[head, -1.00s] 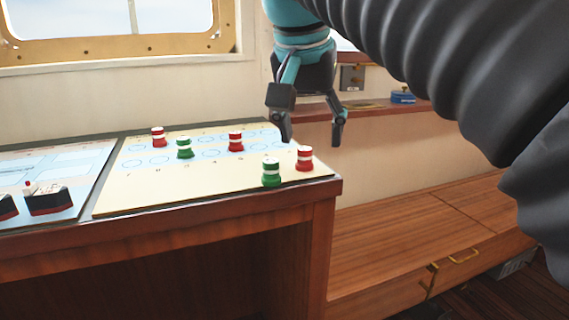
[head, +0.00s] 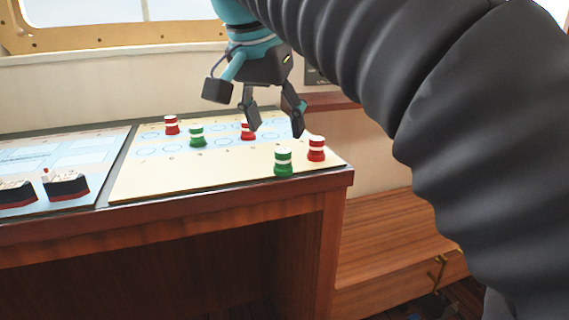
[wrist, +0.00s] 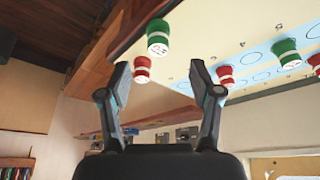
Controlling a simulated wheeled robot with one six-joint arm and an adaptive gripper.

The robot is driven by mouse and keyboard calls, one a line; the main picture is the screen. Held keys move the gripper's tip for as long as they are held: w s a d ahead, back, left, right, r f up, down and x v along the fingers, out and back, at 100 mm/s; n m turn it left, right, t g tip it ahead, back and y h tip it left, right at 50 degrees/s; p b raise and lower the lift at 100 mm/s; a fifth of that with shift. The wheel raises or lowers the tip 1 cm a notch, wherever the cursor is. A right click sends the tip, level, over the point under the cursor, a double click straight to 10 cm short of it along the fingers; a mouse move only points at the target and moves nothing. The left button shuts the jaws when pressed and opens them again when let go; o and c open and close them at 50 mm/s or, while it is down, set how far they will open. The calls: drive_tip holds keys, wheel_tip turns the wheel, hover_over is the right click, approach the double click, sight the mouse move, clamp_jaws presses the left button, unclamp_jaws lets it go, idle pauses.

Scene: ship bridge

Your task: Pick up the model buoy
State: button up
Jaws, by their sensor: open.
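Several model buoys stand upright on a pale chart board (head: 140,185) on the wooden desk. They are a green one (head: 283,162) and a red one (head: 316,150) near the right edge, a red one (head: 247,130) in the middle, and a green one (head: 197,136) and red one (head: 171,125) farther left. All have white bands.
A second chart panel (head: 60,160) with dark ship models (head: 66,186) lies at the left. The desk's front edge (head: 200,223) runs below the board. A lower wooden bench (head: 385,235) stands to the right. A window frame (head: 120,37) is behind.

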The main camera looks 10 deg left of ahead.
sight(282, 151)
drive_tip(key=shift+b+x, duration=0.7)
drive_tip(key=shift+x, duration=2.85)
drive_tip(key=shift+s+d, duration=0.1)
drive_tip(key=c, duration=1)
